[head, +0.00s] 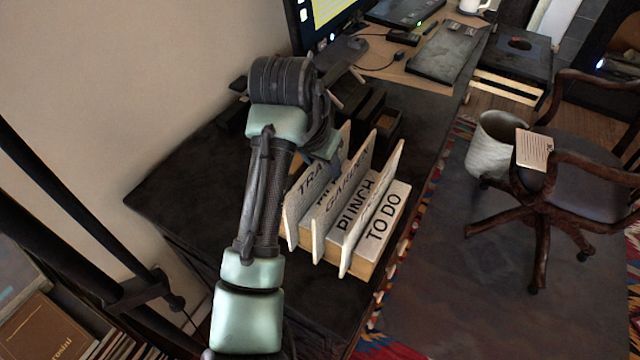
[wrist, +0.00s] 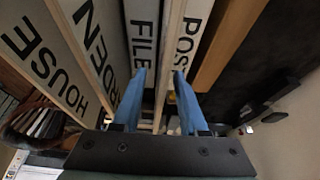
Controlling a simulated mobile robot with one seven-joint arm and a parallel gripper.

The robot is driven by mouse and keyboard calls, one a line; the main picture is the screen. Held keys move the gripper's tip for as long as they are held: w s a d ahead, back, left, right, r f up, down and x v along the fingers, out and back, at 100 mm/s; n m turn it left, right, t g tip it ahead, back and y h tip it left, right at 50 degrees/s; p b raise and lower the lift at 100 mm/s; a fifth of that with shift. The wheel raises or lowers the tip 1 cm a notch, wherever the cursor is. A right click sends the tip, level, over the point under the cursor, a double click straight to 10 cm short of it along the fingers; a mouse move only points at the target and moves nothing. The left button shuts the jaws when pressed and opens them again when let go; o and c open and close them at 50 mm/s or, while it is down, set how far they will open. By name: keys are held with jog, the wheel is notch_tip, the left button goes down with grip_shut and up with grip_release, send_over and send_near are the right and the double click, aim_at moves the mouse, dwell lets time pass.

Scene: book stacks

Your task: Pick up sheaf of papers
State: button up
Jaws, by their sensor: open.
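A desk file sorter (head: 345,255) stands on the dark desk in the head view, with upright pale dividers and labelled faces such as "PUNCH" and "TO DO". In the wrist view its faces read "HOUSE", "FILE" and "POS", cut off at the edge. My gripper (wrist: 160,75) is open, its two blue fingers on either side of a thin upright pale-edged divider or sheet (wrist: 168,50). I cannot tell whether they touch it. The head view mostly hides my gripper behind my arm. I cannot tell for certain which piece is the sheaf of papers.
A white printed sheet or card (head: 534,149) shows at the wooden chair (head: 590,185), beside a pale bin (head: 494,145). A monitor (head: 325,18) and dark trays (head: 385,130) stand behind the sorter. A wall borders the desk at left. The desk's front left is bare.

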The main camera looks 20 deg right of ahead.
jog(key=shift+f+p, duration=0.2)
jog(key=shift+p, duration=0.1)
dwell(0.6)
grip_shut()
